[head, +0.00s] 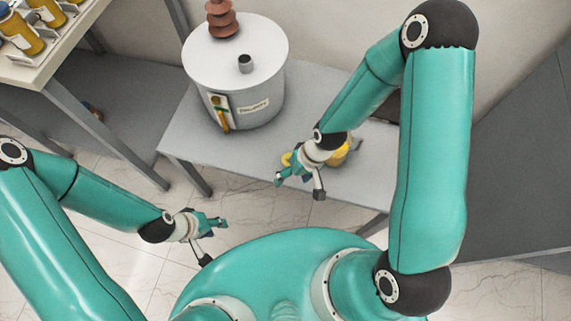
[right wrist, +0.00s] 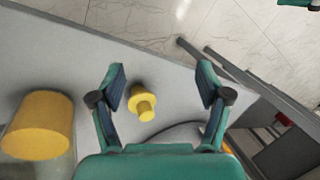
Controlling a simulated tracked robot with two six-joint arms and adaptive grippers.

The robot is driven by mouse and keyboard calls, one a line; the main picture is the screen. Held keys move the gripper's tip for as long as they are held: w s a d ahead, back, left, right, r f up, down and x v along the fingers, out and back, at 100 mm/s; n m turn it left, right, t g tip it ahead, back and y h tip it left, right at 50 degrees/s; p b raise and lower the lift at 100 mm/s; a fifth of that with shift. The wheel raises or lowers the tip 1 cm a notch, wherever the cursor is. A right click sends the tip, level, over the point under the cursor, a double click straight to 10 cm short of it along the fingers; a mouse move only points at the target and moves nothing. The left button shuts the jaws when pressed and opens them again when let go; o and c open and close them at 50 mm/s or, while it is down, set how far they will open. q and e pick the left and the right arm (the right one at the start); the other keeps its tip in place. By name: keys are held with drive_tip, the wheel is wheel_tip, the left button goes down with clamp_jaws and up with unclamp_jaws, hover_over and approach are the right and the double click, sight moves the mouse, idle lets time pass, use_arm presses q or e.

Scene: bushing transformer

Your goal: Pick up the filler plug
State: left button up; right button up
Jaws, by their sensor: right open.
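The filler plug (right wrist: 143,103) is a small yellow piece with a wide base and a narrower knob. In the right wrist view it stands on the grey bench between my right gripper's spread fingers, nearer the left finger and apart from both. In the head view a bit of its yellow (head: 286,159) shows beside the right gripper (head: 299,187), which is open and empty. The fingers also frame the right wrist view (right wrist: 161,82). My left gripper (head: 212,241) looks open and empty, out over the floor in front of the bench.
A larger yellow cylinder (right wrist: 38,126) stands left of the plug in the right wrist view. The grey transformer tank (head: 235,80), with a short pipe stub (head: 245,64) and brown bushing (head: 222,20), stands on the bench (head: 190,145). A side table (head: 45,65) holds yellow items.

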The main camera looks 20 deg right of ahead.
drive_tip(key=n+h+b, duration=0.1)
drive_tip(key=n+b, duration=0.1)
drive_tip(key=b, duration=0.4)
hover_over(283, 161)
drive_tip(key=s, duration=0.2)
drive_tip(key=shift+s+a+r, duration=0.15)
drive_tip(key=shift+a+r, duration=0.15)
drive_tip(key=shift+a, duration=0.05)
wheel_tip(283, 161, up, 9)
drive_tip(key=w+d+h+b, duration=0.2)
drive_tip(key=d+h+b, duration=0.1)
drive_tip(key=b, duration=0.4)
drive_tip(key=shift+n, duration=0.3)
drive_tip(key=f+b, duration=0.1)
drive_tip(key=f, duration=0.6)
drive_tip(key=f+b, duration=0.1)
drive_tip(key=f, duration=0.2)
drive_tip(key=shift+w+a+f+b, duration=0.2)
drive_tip(key=shift+a+f+b, duration=0.05)
drive_tip(key=shift+b, duration=0.05)
drive_tip(key=shift+f+b, duration=0.8)
drive_tip(key=shift+f, duration=1.85)
use_arm(q)
wheel_tip(283, 161, down, 20)
drive_tip(key=shift+r, duration=0.25)
use_arm(e)
drive_tip(key=c, duration=1.2)
